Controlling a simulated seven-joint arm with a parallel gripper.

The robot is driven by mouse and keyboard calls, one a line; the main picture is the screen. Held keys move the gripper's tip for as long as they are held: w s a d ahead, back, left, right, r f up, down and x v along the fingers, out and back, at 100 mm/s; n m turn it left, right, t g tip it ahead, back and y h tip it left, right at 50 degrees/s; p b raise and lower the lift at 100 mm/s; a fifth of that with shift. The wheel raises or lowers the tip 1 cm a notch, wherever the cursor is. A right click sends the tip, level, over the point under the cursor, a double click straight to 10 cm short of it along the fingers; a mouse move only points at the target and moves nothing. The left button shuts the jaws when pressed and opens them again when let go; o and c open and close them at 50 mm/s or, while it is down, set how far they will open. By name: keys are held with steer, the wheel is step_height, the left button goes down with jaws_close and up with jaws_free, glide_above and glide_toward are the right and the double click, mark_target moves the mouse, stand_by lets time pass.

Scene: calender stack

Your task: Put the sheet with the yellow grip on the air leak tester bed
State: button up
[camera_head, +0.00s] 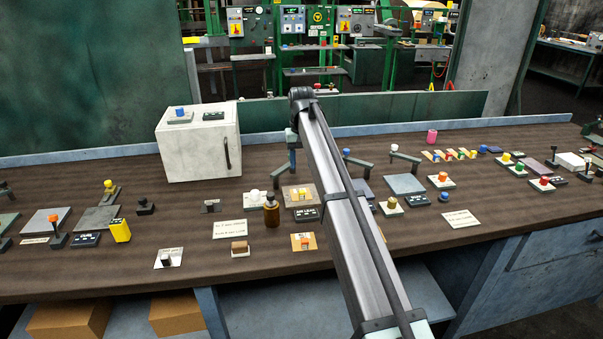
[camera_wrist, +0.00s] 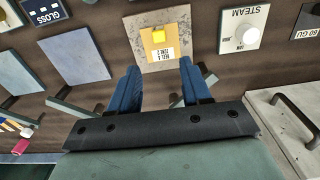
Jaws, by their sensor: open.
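The sheet with the yellow grip (camera_wrist: 158,53) is a small orange and white card with a yellow block on it. It lies flat on a mottled beige-grey plate (camera_wrist: 187,18), which also shows in the head view (camera_head: 291,189). A dark label (camera_head: 307,214) stands at that plate's front edge; it seems to read as the air leak tester, though the print is small. My gripper (camera_wrist: 160,66) is open and empty, its blue fingers apart above the bench, near the sheet's back side and clear of the grip. In the head view my arm partly hides the gripper.
A white cabinet (camera_head: 198,145) with a handle stands to the left. A steam plate with a white knob (camera_head: 254,197) and a brown bottle (camera_head: 272,212) are close by. A grey bed (camera_head: 405,183) lies to the right. Another orange card (camera_head: 303,242) lies in front.

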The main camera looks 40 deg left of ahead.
steer(key=shift+r, duration=0.85)
